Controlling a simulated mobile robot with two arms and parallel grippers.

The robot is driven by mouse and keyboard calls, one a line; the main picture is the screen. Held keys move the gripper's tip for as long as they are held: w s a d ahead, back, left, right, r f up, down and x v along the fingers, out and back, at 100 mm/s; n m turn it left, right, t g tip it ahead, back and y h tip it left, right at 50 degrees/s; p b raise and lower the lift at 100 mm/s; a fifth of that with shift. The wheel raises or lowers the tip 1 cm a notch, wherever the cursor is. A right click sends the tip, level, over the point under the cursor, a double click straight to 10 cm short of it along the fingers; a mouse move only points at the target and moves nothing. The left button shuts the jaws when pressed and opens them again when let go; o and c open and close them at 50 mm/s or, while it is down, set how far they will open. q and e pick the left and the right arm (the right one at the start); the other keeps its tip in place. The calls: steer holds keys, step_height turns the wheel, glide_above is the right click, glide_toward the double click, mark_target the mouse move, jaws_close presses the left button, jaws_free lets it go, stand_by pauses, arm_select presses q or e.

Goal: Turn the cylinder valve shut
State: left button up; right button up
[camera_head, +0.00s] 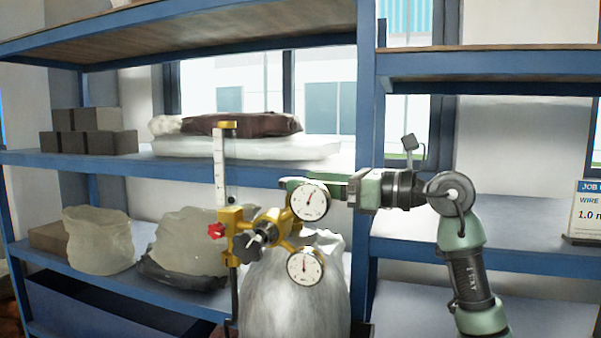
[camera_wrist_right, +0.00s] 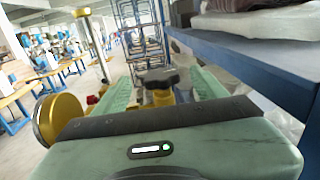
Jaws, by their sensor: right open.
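A gas cylinder (camera_head: 295,295) with a rounded pale grey top stands in front of the shelves. It carries a brass regulator (camera_head: 240,222) with an upper gauge (camera_head: 310,202), a lower gauge (camera_head: 305,267) and a black lobed knob (camera_head: 247,243). My right gripper (camera_head: 290,184) reaches in from the right behind the upper gauge, its fingers partly hidden there. In the right wrist view, its open fingers lie either side of a dark handwheel (camera_wrist_right: 158,76) on a brass stem; contact cannot be told. The gauge hides this wheel in the head view. My left gripper is out of view.
A flow tube (camera_head: 220,168) and a red knob (camera_head: 216,230) stand at the regulator's left. Blue shelves (camera_head: 70,158) with bags and boxes run close behind, and a blue post (camera_head: 363,140) rises behind my right gripper. In the wrist view, open floor lies left.

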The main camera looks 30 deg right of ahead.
steer(key=shift+p+x, duration=0.35)
steer(key=shift+x, duration=0.85)
steer(key=c, duration=1.4)
steer(key=shift+o, duration=0.2)
steer(key=shift+f+m+t+h, duration=0.1)
steer(key=shift+m+t+h, duration=0.2)
steer(key=shift+h, duration=0.1)
steer(key=shift+m+t+h+b, duration=0.35)
steer(key=shift+m+t+h, duration=0.05)
steer(key=shift+h, duration=0.2)
steer(key=o, duration=1.4)
steer(key=shift+c, duration=0.2)
